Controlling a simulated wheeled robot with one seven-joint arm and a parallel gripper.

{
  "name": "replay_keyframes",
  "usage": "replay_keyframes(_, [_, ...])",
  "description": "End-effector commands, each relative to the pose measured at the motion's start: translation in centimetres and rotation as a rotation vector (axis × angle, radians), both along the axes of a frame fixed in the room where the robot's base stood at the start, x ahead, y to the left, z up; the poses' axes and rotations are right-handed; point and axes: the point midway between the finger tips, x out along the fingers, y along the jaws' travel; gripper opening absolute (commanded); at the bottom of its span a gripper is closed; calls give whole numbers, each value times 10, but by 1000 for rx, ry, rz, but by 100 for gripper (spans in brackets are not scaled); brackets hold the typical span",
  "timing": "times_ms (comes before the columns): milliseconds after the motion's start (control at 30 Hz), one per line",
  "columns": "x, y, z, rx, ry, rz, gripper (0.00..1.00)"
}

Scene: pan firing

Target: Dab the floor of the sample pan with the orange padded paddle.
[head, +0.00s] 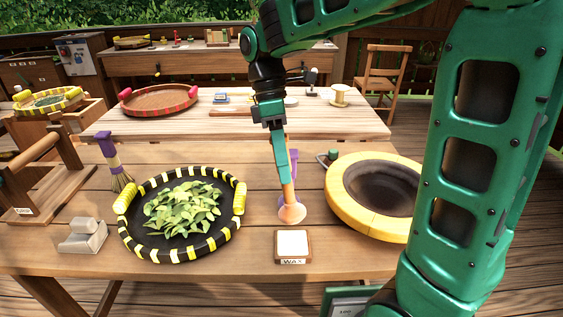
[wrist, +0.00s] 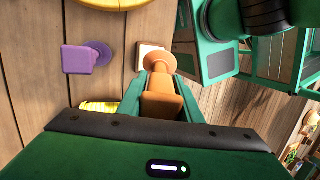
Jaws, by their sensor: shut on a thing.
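My gripper (head: 283,172) is shut on the handle of the orange padded paddle (head: 290,212), which points down over the front table. In the wrist view the orange handle (wrist: 163,100) sits between my green fingers (wrist: 160,88), and its round pad covers part of the wax block. I cannot tell whether the pad touches anything. No label marks the sample pan. A black pan with yellow-striped rim (head: 127,236) holds green leaves on the front table. A brown, empty-looking pan with red handles (head: 158,98) lies on the table behind.
A wax block (head: 292,243) lies at the front edge. A purple paddle (wrist: 78,60) stands near my gripper. A yellow-rimmed round hearth (head: 345,212) is to the right. A brush (head: 110,160) and a grey block (head: 83,237) are left. Another leaf-filled pan (head: 50,101) is far left.

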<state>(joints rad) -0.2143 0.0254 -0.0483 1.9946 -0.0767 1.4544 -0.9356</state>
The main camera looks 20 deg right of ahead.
Motion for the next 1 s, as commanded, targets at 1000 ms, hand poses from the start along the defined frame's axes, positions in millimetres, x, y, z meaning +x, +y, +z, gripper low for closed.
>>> replay_keyframes(1000, [0, 0, -55, 0, -1, 2, 0])
